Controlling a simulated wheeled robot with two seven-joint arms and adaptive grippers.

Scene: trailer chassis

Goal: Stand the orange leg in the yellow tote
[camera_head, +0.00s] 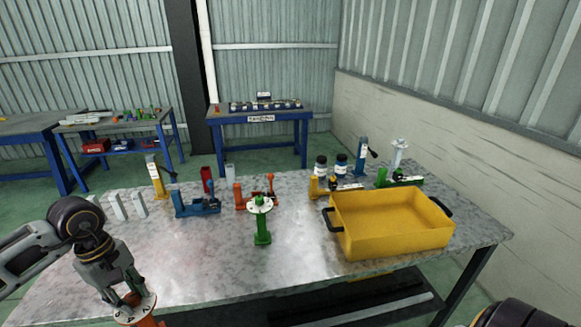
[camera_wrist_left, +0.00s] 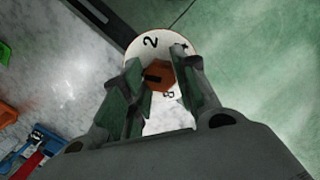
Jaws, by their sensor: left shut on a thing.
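The orange leg (camera_head: 149,321) is at the lower left of the head view, with a white round plate on top and its lower part cut off by the frame edge. My left gripper (camera_head: 131,298) points down and is shut on the leg at its top. In the left wrist view the fingers (camera_wrist_left: 160,85) close around the orange post (camera_wrist_left: 158,77) above a white disc (camera_wrist_left: 150,42) marked with numbers. The yellow tote (camera_head: 388,243) stands at the right of the table, open and seemingly empty, well away from the left gripper. My right gripper is out of view.
A green leg (camera_head: 262,225) stands mid-table between the left gripper and the tote. The front left of the grey table (camera_head: 190,265) is clear.

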